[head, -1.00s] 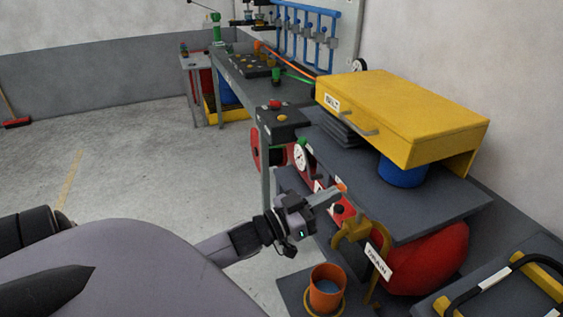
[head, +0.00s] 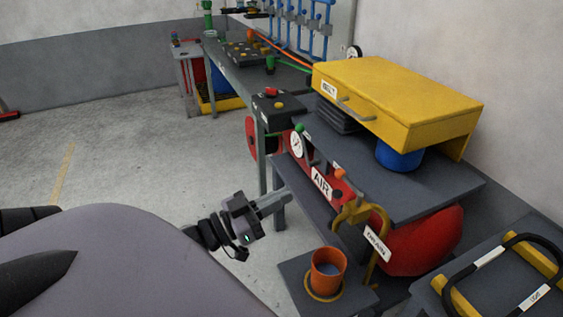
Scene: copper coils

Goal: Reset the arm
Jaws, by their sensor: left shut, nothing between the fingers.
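My left gripper (head: 272,204) is shut and empty. It points right, just left of the red air compressor (head: 336,193) with the "AIR" label, and appears apart from it. My left forearm is mostly hidden behind my own grey body at the lower left. My right gripper is not in the head view.
An orange cup (head: 327,272) stands on a low dark plate near a yellow bracket with a "DRAIN" tag (head: 377,246). Open floor (head: 130,150) lies to the left.

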